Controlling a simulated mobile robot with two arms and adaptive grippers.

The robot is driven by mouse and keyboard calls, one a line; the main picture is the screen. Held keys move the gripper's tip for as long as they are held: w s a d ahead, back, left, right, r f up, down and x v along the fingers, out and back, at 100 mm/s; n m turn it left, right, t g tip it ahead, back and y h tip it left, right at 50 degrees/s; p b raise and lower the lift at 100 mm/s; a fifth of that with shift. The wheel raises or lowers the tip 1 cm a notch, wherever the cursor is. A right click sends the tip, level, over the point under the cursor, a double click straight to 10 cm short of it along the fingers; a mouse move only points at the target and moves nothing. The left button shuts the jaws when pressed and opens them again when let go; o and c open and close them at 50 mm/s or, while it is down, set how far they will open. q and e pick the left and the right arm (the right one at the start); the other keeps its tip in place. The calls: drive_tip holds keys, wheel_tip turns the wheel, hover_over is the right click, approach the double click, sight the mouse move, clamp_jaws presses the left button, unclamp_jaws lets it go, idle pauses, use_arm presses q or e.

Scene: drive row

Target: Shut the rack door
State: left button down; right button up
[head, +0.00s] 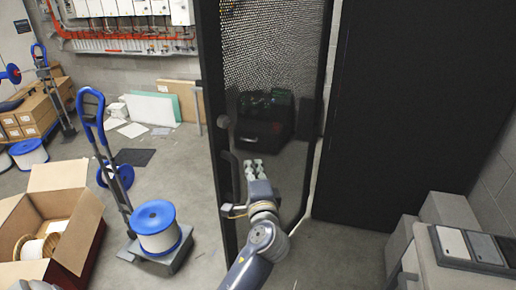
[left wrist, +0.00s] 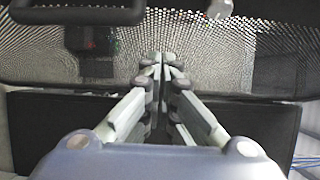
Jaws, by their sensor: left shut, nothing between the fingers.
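The rack door (head: 275,55) is a black-framed panel of perforated mesh, standing swung out from the dark rack (head: 405,110) in the head view. A dark curved handle (head: 229,175) is on the door's left frame. My left gripper (head: 254,168) is in front of the lower door, just right of the handle. In the left wrist view my left gripper (left wrist: 163,70) has its fingers together with nothing between them, facing the mesh (left wrist: 210,50). The handle bar (left wrist: 75,12) shows there at the top left, apart from the fingers. I cannot tell whether the fingertips touch the door. My right gripper is out of view.
A hand truck (head: 105,150) with a blue-and-white spool (head: 156,227) stands left of the door. An open cardboard box (head: 85,240) is at the lower left. Grey boxes (head: 445,212) stand at the lower right. Bare floor (head: 185,165) lies left of the door.

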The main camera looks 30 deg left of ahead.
use_arm(q)
drive_tip(key=p, duration=0.3)
approach(236, 134)
drive_tip(key=w+d, duration=0.1)
drive_tip(key=w, duration=0.2)
drive_tip(key=a, duration=0.1)
drive_tip(key=a+p, duration=0.1)
drive_tip(key=a, duration=0.1)
drive_tip(key=shift+w+a, duration=0.3)
drive_tip(key=shift+w, duration=0.05)
drive_tip(key=shift+a, duration=0.1)
